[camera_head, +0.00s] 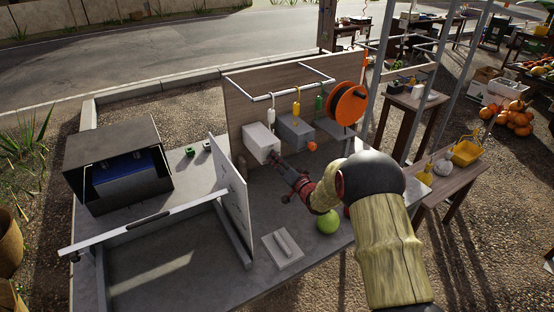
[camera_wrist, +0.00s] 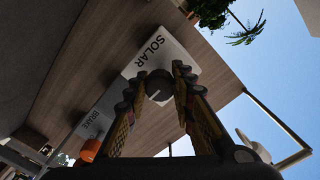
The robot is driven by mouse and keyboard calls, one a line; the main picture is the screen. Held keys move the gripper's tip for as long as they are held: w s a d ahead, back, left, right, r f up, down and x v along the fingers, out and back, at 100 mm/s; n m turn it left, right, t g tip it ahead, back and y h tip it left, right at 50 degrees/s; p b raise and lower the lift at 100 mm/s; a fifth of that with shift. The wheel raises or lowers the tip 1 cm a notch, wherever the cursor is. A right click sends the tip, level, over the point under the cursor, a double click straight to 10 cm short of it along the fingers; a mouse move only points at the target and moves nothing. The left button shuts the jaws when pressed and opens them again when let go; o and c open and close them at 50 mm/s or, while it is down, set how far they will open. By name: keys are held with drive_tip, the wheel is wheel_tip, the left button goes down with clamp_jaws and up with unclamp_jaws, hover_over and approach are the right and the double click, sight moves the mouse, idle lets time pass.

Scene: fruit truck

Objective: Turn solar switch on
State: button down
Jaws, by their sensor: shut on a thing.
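The solar box (camera_wrist: 172,50) is a white box marked SOLAR on the wooden panel. It is likely the leftmost white box (camera_head: 258,140) in the head view. Its dark round knob with a white pointer line (camera_wrist: 158,92) faces my wrist camera. My gripper (camera_wrist: 158,80) has its two fingers on either side of this knob and is shut on it. In the head view my gripper (camera_head: 277,160) reaches the front of the box, and the knob is hidden there.
A box marked BRAKE (camera_wrist: 95,122) with an orange knob (camera_wrist: 91,150) is beside the solar box. An orange cable reel (camera_head: 345,104) is on the panel. A green ball (camera_head: 327,221) and a grey plate with a handle (camera_head: 283,248) are on the table. An upright white panel (camera_head: 230,190) stands to the left.

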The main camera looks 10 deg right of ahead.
drive_tip(key=shift+f, duration=0.1)
idle(0.4)
drive_tip(key=c, duration=1.5)
unclamp_jaws()
drive_tip(key=v, duration=1.2)
